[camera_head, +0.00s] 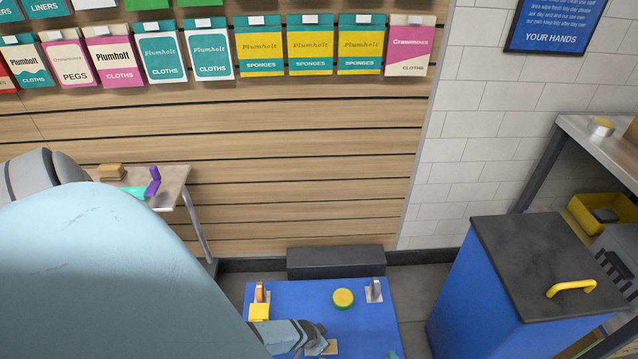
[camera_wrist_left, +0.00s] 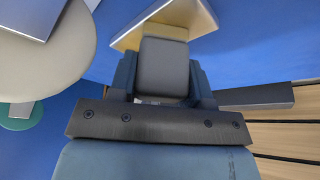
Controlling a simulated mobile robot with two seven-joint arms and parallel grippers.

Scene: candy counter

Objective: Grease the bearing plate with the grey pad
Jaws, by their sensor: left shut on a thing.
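My left gripper (camera_head: 316,338) reaches down over the near part of the blue table. In the left wrist view its fingers (camera_wrist_left: 163,80) are shut on a grey block, which I take for the grey pad (camera_wrist_left: 165,66). A tan plate with a grey face, seemingly the bearing plate (camera_wrist_left: 192,14), lies just beyond the pad. Part of this plate also shows in the head view (camera_head: 328,348), partly hidden by the gripper. I cannot tell whether pad and plate touch. My right gripper is not in view.
The blue table (camera_head: 305,295) holds a yellow-green round tin (camera_head: 343,298), a yellow block (camera_head: 259,312), an orange upright piece (camera_head: 260,291) and a grey upright piece (camera_head: 375,289). A blue bin (camera_head: 490,290) stands right. A side table (camera_head: 172,180) stands left.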

